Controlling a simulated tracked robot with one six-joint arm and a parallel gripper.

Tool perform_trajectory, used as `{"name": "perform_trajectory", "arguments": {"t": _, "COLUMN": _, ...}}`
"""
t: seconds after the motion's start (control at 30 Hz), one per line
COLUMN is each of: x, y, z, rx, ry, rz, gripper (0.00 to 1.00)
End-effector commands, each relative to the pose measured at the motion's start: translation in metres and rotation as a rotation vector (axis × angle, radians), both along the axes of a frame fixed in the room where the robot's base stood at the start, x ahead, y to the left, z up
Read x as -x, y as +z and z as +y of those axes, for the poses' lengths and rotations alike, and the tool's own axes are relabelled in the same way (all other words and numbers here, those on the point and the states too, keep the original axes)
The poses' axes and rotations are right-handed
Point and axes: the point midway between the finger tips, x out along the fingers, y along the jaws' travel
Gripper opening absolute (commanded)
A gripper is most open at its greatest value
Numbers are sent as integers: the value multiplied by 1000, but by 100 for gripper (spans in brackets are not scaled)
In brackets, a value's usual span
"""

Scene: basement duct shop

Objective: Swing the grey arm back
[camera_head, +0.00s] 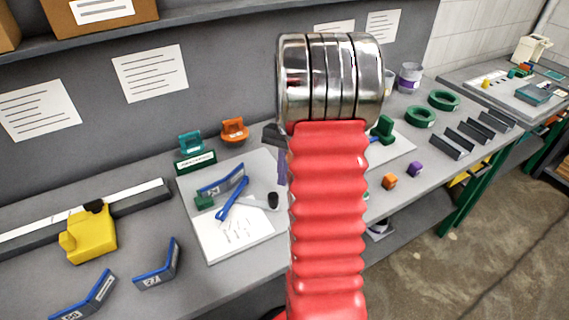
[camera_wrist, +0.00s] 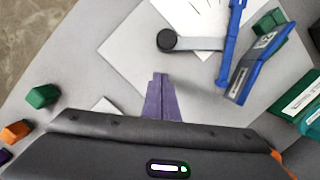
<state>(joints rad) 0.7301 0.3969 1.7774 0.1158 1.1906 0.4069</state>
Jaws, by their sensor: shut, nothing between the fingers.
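The grey arm (camera_head: 257,202) lies over a pale plate on the bench, with a black round knob (camera_head: 272,201) at its right end. In the wrist view the grey arm (camera_wrist: 203,44) runs right from the knob (camera_wrist: 167,40) toward a blue tool, where its other end is hidden. In the head view my gripper (camera_head: 282,170) is mostly hidden behind my red arm, just right of the knob.
A blue tool (camera_head: 233,200) and a blue angled bracket (camera_head: 222,181) lie close by the grey arm, with a green block (camera_head: 204,201). A white sheet (camera_head: 230,237) is in front. Teal (camera_head: 191,142) and orange (camera_head: 234,130) pieces stand behind. A yellow block (camera_head: 92,236) is left.

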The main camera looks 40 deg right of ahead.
Motion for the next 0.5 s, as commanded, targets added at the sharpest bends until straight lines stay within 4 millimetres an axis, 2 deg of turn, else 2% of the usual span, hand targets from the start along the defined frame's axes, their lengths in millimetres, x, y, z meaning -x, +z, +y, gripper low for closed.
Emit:
{"name": "perform_trajectory", "arguments": {"t": 0.2, "x": 9, "y": 1, "z": 23, "rx": 2, "ry": 2, "rz": -1, "gripper": 0}}
{"name": "perform_trajectory", "arguments": {"t": 0.5, "x": 11, "y": 1, "z": 28, "rx": 2, "ry": 0, "rz": -2, "gripper": 0}}
